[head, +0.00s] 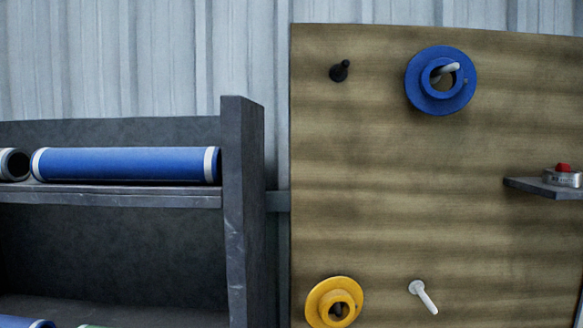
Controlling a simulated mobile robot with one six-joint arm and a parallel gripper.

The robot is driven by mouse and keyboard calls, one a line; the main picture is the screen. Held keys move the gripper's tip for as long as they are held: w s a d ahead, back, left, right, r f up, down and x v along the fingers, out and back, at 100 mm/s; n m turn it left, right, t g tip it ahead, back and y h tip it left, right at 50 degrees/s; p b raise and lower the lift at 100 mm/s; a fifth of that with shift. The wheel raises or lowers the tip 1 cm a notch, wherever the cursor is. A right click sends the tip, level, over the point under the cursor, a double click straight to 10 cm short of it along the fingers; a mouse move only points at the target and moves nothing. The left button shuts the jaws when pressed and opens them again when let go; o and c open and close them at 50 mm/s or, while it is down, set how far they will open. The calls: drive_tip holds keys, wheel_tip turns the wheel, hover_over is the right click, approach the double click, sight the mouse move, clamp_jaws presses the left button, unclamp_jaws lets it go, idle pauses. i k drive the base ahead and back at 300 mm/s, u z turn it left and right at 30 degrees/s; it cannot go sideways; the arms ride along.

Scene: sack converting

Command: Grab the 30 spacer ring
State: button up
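A blue flanged ring (424,94) hangs on a white peg at the upper part of a wooden board. A yellow flanged ring (318,297) hangs on a dark peg at the board's lower left. I cannot read a number on either ring, so I cannot tell which is the 30 spacer ring. My gripper is not in view.
The wooden board (440,200) also bears an empty black peg (340,71) and an empty white peg (424,297). A small shelf (541,188) at right holds a metal item with a red top (563,176). A dark rack (243,200) at left holds a blue roll (125,165).

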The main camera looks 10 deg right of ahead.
sight(574, 180)
drive_tip(key=z, duration=1.75)
